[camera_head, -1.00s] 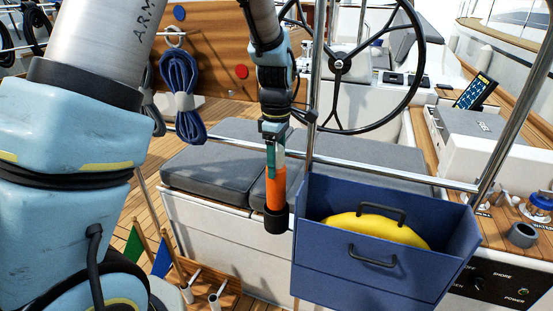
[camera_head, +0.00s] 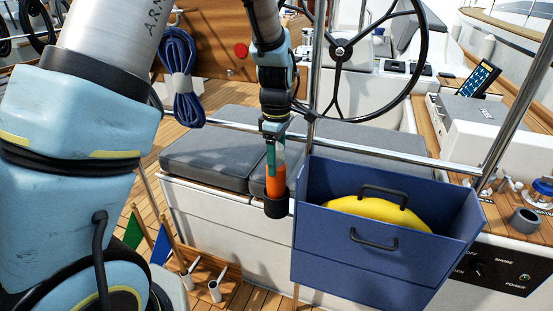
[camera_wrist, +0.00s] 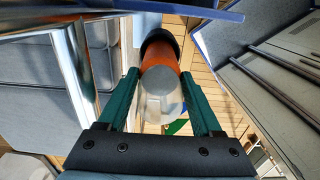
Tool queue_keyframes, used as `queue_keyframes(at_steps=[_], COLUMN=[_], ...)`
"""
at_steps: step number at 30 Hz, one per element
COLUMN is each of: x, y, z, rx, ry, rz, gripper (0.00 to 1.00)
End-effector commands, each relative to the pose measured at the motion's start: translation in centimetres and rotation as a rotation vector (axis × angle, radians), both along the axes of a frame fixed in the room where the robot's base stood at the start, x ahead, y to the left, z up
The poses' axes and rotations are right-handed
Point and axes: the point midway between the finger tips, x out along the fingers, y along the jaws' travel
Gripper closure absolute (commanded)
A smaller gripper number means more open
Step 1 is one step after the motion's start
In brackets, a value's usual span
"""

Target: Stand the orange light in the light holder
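The orange light (camera_head: 274,186) has an orange body and a clear top and stands about upright. Its lower end is hidden inside the black light holder (camera_head: 276,208), a short cup beside the left edge of the blue box. How deep it sits I cannot tell. My gripper (camera_head: 274,158) points down with its green fingers on either side of the light, shut on its upper part. In the wrist view, the fingers (camera_wrist: 160,78) flank the clear lens and the orange body (camera_wrist: 160,55), with the black holder rim (camera_wrist: 160,36) beyond.
The blue box (camera_head: 375,262) with a yellow thing (camera_head: 375,212) in it stands just right of the holder. A steel rail (camera_head: 400,160) runs behind. Grey cushions (camera_head: 215,157) lie behind left. Small flags (camera_head: 160,245) and a wooden rack (camera_head: 225,285) are below left.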

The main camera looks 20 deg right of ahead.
Motion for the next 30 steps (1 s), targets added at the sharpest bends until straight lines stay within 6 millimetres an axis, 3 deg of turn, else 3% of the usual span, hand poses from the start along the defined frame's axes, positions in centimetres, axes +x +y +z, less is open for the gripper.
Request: queue_keyframes(at_steps=[1, 9, 17, 22, 30], x=[0.0, 0.0, 0.0, 0.0, 0.0], y=[0.0, 0.0, 0.0, -0.2, -0.1], z=[0.1, 0.0, 0.2, 2.4, 7.7], rx=[-0.001, 0.000, -0.001, -0.004, -0.003], ry=[-0.001, 0.000, -0.001, -0.003, -0.004], rz=[0.000, 0.000, 0.000, -0.001, -0.002], gripper=[0.28, 0.00, 0.00, 0.00, 0.00])
